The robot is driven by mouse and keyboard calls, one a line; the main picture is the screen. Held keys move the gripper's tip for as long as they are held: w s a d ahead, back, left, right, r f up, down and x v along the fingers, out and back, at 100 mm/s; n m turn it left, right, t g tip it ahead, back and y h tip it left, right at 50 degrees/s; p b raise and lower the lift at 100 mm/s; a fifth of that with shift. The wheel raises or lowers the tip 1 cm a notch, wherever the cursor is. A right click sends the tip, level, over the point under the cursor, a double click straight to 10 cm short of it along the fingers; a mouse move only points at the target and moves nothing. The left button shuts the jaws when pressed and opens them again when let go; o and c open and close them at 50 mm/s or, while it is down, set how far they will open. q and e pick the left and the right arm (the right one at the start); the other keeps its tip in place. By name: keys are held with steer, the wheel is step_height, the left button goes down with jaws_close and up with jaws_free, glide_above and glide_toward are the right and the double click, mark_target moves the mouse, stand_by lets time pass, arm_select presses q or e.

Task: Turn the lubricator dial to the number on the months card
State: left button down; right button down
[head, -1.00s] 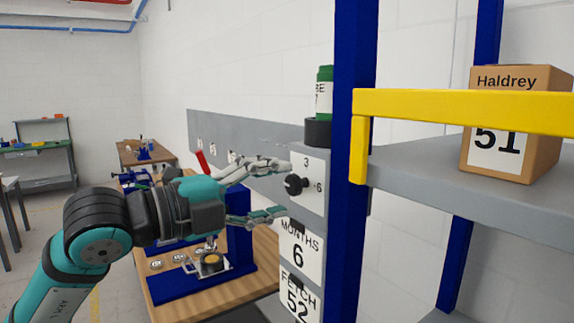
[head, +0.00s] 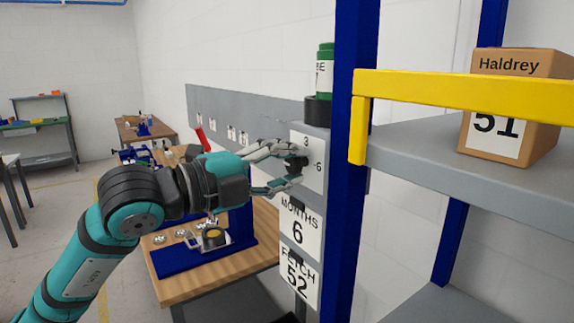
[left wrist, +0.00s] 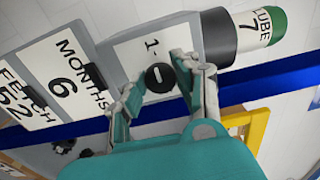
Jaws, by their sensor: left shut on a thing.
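The lubricator dial is a black knob (head: 294,164) on a white plate (head: 313,165) that shows a 3 at the top and a 6 at the right. My left gripper (head: 296,165) is shut on the knob, one finger on each side. In the left wrist view the knob (left wrist: 160,77) sits between the fingertips, with a pale mark on its face; which number it points to I cannot tell. A "1" shows on the plate there. The months card (head: 298,228) below the dial reads 6. My right gripper is not in view.
A green lube canister (head: 325,70) stands above the dial. A card reading FETCH 52 (head: 299,277) hangs below. A blue post (head: 350,200), a yellow rail (head: 460,98) and a shelf with a Haldrey box (head: 510,105) stand close on the right. A wooden bench (head: 220,275) lies below my arm.

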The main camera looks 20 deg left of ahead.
arm_select(q)
steer(key=shift+f+m+b, duration=0.25)
steer(key=shift+m+b, duration=0.95)
steer(key=shift+b, duration=0.2)
steer(key=m+b, duration=0.4)
steer(key=m, duration=0.1)
steer(key=m+b, duration=0.3)
steer(key=m, duration=0.1)
steer(key=shift+m+b, duration=0.3)
steer(key=shift+m, duration=0.1)
steer(key=m+b, duration=0.2)
steer(key=m, duration=0.2)
steer(key=shift+m, duration=0.3)
steer(key=m+b, duration=0.2)
steer(key=m, duration=0.2)
steer(key=m+b, duration=0.1)
steer(key=m, duration=0.9)
steer(key=shift+d+b, duration=0.1)
steer(key=shift+b, duration=0.2)
steer(key=shift+m, duration=2.5)
